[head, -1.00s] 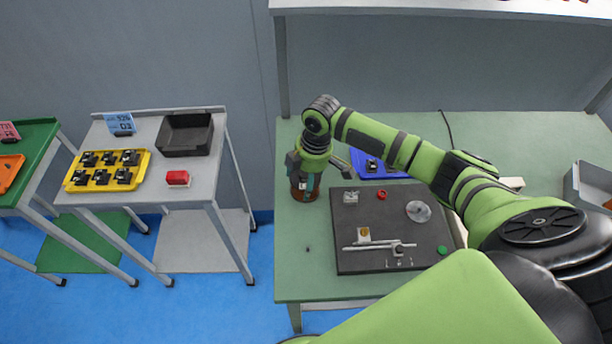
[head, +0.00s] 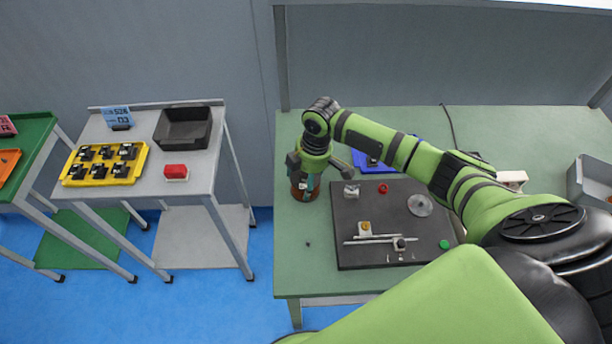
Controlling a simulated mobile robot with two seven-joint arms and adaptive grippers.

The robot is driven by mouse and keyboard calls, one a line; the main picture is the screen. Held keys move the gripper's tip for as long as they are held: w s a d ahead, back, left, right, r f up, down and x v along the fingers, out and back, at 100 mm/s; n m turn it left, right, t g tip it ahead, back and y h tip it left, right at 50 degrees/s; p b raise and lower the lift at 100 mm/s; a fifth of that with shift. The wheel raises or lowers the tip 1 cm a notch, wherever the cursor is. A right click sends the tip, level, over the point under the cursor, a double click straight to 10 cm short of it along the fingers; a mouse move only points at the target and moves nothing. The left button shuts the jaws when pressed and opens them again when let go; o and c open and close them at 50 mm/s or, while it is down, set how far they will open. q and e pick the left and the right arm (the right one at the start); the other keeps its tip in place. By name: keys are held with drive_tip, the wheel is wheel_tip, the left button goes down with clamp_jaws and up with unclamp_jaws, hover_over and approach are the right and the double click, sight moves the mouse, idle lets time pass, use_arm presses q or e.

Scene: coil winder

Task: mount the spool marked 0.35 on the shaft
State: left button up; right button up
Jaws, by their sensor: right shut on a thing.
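My right gripper (head: 306,182) points down at the left end of the green table and is shut on a copper-brown spool (head: 304,194). The spool looks upright, at or very near the table top; no marking on it can be read. The winder's black base plate (head: 350,258) lies to the right of the gripper. Near its front edge a thin light shaft (head: 375,240) lies level beside small blocks. My left gripper is not in view.
On the plate are a clear disc (head: 420,205), a red ring (head: 383,188) and a green button (head: 445,244). A blue tray (head: 388,166) lies behind, partly hidden by my arm. A grey bin (head: 592,182) stands at the right. A grey cart (head: 190,188) stands left, across a gap.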

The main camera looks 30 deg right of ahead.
drive_tip(key=shift+f, duration=0.4)
drive_tip(key=o, duration=1.6)
drive_tip(key=shift+o, duration=0.2)
drive_tip(key=shift+s, duration=0.1)
wheel_tip(320, 180, up, 12)
drive_tip(key=d, duration=0.1)
drive_tip(key=shift+s+d, duration=0.25)
drive_tip(key=shift+s, duration=0.05)
